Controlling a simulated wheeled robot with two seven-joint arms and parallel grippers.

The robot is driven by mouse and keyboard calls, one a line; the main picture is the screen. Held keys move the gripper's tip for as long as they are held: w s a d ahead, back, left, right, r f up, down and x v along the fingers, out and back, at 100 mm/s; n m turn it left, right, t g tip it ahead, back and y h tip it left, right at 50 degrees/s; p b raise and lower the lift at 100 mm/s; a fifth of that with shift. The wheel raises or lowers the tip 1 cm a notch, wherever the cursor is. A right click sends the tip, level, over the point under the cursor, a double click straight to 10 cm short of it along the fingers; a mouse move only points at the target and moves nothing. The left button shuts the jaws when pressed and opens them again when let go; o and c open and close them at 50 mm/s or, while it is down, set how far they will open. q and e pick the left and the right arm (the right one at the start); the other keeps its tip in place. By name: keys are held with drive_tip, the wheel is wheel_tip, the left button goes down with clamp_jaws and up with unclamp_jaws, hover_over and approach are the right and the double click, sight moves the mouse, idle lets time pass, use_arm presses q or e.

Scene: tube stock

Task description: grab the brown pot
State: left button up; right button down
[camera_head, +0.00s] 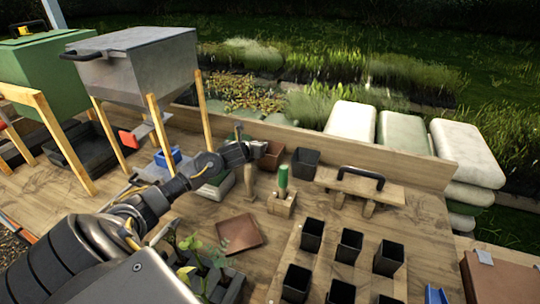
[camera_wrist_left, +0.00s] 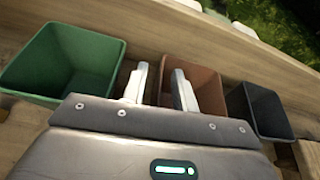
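The brown pot (camera_head: 271,155) is a square, open-topped reddish-brown pot near the back board of the bench. In the left wrist view the brown pot (camera_wrist_left: 207,88) is partly hidden by one of my fingers. My left gripper (camera_head: 246,148) is at the pot's left side in the head view. In the wrist view the left gripper (camera_wrist_left: 160,72) is open, with a gap between its fingers. One finger overlaps the pot's opening, the other is left of the pot. The pot's near left wall appears between the fingers; contact cannot be told. My right gripper is not in view.
A green pot (camera_wrist_left: 65,62) stands left of the brown pot, a black pot (camera_wrist_left: 258,108) right of it. A green-handled tool (camera_head: 283,178) in a wooden block and several small black pots are nearer. The back board (camera_head: 330,148) runs behind.

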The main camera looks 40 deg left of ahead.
use_arm(q)
drive_tip(key=shift+w+a+f, duration=0.15)
drive_tip(key=shift+w+f, duration=0.1)
drive_tip(key=shift+w, duration=0.3)
clamp_jaws()
drive_tip(key=shift+r, duration=0.1)
drive_tip(key=shift+r, duration=0.4)
drive_tip(key=s+d+r+b, duration=0.1)
drive_tip(key=s+r+b, duration=0.2)
drive_tip(key=s+r, duration=0.9)
drive_tip(key=shift+s+d, duration=0.35)
drive_tip(key=shift+s, duration=0.65)
